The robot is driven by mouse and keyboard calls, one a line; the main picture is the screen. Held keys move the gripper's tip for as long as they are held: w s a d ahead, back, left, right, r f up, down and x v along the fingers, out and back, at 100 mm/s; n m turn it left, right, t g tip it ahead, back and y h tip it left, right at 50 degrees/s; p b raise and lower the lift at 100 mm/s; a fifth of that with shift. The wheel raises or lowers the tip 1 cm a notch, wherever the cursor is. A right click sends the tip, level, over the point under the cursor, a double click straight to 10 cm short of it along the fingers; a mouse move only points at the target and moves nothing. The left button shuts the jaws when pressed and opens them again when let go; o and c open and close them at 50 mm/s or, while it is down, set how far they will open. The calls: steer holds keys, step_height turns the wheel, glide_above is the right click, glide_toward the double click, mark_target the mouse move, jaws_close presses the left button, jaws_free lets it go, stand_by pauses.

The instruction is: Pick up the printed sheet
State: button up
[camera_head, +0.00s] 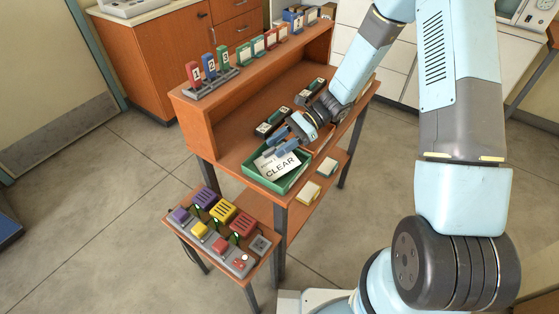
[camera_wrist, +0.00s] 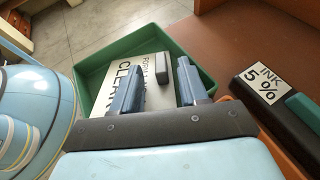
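The printed sheet (camera_head: 280,168) is white with the word CLEAR in dark letters. It lies in a green tray (camera_head: 249,171) at the front of the orange-brown desk. In the wrist view the sheet (camera_wrist: 127,70) lies in the tray (camera_wrist: 88,78), partly hidden by my gripper. A small dark grey block (camera_wrist: 160,90) shows on or over the sheet between my fingers; I cannot tell whether it is attached. My gripper (camera_head: 283,143) is over the tray's back edge. In the wrist view my gripper (camera_wrist: 161,65) is open, its two blue fingers apart.
A dark block labelled INK 5% (camera_wrist: 265,82) stands right of my gripper. A low stand with coloured buttons (camera_head: 215,215) is in front.

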mark_target(287, 160)
jaws_close()
stand_by(0.4)
steer(key=shift+r, duration=0.5)
step_height(287, 160, up, 2)
steer(key=shift+r, duration=0.2)
steer(key=s+d+r, duration=0.6)
steer(key=s+r, duration=0.3)
steer(key=s, duration=0.3)
steer(key=shift+s+d+r, duration=0.2)
steer(key=shift+s+r, duration=0.1)
